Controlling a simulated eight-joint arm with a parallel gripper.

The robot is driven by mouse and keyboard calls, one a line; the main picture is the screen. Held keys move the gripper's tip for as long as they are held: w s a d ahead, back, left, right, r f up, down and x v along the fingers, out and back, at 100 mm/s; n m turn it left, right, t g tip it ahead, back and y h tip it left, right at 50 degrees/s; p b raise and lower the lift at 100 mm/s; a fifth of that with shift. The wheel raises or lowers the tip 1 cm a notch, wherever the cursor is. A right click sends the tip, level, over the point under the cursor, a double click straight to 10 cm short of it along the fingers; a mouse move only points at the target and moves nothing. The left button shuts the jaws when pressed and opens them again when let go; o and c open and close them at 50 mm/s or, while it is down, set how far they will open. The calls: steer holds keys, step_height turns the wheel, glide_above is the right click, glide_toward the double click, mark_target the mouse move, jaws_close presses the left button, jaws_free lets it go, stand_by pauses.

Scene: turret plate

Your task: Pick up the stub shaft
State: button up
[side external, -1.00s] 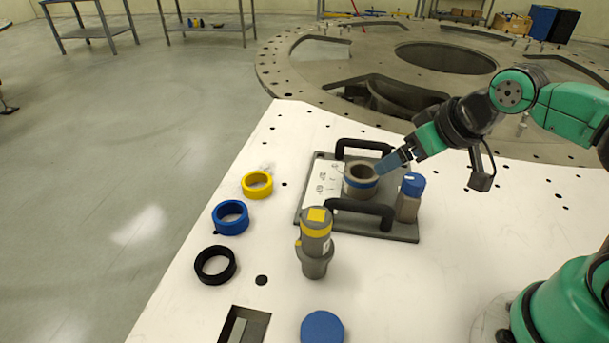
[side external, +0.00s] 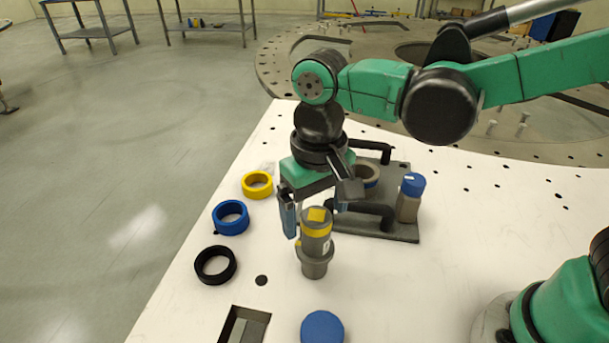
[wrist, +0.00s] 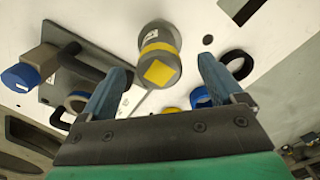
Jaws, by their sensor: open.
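The stub shaft (side external: 316,247) looks like a grey stepped cylinder with a yellow band, a yellow square on its top and a wider collar low down. It stands upright on the white table. My gripper (side external: 313,207) points down with its fingers apart, just above and behind the shaft in the side view. In the wrist view the shaft (wrist: 158,50) appears ahead of the open fingers (wrist: 163,70), roughly centred between them. Nothing is held. Whether a finger touches the shaft cannot be told, but they look apart.
A grey plate (side external: 400,232) with black handles holds a hollow ring part (side external: 368,172) and a blue-capped cylinder (side external: 409,200). Yellow (side external: 257,185), blue (side external: 230,217) and black (side external: 215,265) rings lie left. A blue disc (side external: 322,327) and a rectangular slot (side external: 245,325) are in front.

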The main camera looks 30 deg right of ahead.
mark_target(315, 245)
steer(key=shift+f, duration=1.7)
jaws_close()
